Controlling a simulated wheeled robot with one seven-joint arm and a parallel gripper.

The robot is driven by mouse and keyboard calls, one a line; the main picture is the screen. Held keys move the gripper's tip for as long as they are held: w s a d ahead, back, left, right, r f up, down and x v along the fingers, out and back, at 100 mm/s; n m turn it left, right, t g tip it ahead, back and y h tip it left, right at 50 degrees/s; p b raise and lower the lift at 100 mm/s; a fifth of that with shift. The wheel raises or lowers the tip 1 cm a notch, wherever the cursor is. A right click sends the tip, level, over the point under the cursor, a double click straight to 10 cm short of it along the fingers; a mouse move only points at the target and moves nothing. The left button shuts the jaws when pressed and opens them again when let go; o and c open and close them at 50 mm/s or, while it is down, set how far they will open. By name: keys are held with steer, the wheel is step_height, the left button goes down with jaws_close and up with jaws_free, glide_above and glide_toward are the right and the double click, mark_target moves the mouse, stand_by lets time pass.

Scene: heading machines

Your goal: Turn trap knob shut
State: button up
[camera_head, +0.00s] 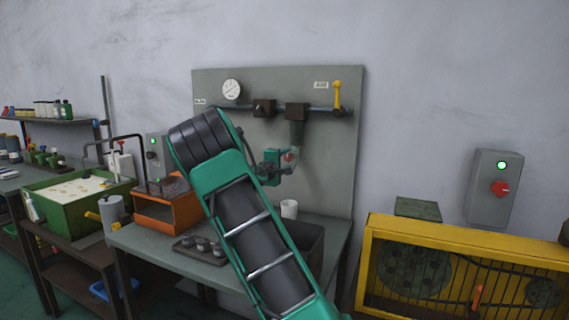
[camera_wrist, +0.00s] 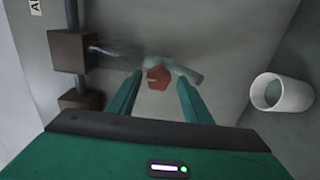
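The red trap knob (camera_wrist: 158,77) sits on a pale green fitting (camera_wrist: 186,72) in the wrist view. My gripper (camera_wrist: 160,80) is open, with one finger on each side of the knob and a visible gap to it. I cannot tell how deep the knob lies between the fingertips. In the head view, my gripper (camera_head: 281,162) is at the grey panel, below the brown block with the clear trap bowl (camera_head: 296,133). The red knob (camera_head: 288,157) is partly hidden there by my gripper.
A white cup (camera_head: 289,208) stands on the bench below my gripper; it also shows in the wrist view (camera_wrist: 280,94). A gauge (camera_head: 231,89), pipe and yellow lever (camera_head: 337,95) are on the panel (camera_head: 335,160). A yellow guarded machine (camera_head: 460,236) stands at right.

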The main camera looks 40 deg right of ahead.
steer(key=shift+s, duration=0.2)
steer(key=v, duration=1)
steer(key=shift+a, duration=0.3)
